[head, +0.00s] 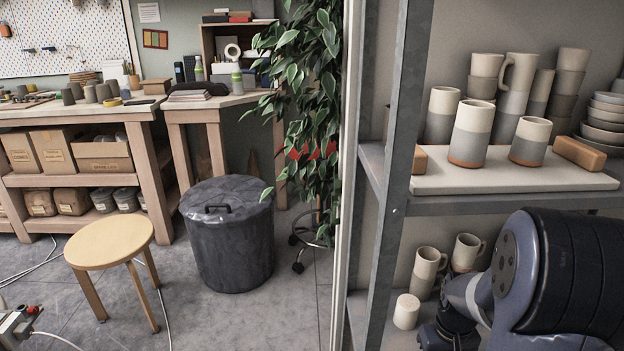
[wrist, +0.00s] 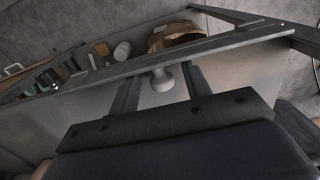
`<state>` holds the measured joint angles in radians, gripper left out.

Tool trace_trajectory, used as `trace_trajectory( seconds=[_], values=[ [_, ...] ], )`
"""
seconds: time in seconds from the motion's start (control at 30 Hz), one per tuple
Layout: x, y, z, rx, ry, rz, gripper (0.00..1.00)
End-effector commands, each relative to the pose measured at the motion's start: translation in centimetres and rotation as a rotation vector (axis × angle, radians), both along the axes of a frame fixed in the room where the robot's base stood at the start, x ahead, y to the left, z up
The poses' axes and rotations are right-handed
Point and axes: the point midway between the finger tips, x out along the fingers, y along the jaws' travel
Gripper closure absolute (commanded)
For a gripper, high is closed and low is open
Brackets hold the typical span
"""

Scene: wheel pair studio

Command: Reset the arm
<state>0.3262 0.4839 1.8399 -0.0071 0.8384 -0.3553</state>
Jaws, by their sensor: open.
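My arm (head: 570,275) reaches in from the lower right of the head view, in front of the lower part of the grey metal shelf unit (head: 394,150). My gripper shows in the wrist view (wrist: 160,88), with its two dark fingers spread apart. A small pale rounded thing (wrist: 162,82) shows in the gap between the fingers. I cannot tell how far off it is, and neither finger visibly presses on it. The fingertips cannot be made out clearly in the head view.
Mugs (head: 471,133) and a tall jug (head: 515,85) crowd the upper board (head: 500,182). Two mugs (head: 428,268) and a pale cylinder (head: 406,311) stand below, close to my arm. A stool (head: 110,242), a bin (head: 228,235) and a plant (head: 300,80) stand left.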

Motion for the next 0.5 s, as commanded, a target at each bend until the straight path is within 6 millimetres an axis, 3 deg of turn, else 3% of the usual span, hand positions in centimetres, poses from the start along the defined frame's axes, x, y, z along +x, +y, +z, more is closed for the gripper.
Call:
trace_trajectory(
  seconds=[0.03, 0.5],
  values=[
    [0.4, 0.0, 0.8, -0.001, 0.019, 0.001, 0.54],
    [1.4, 0.0, 0.3, -0.007, 0.217, 0.003, 0.54]
  ],
)
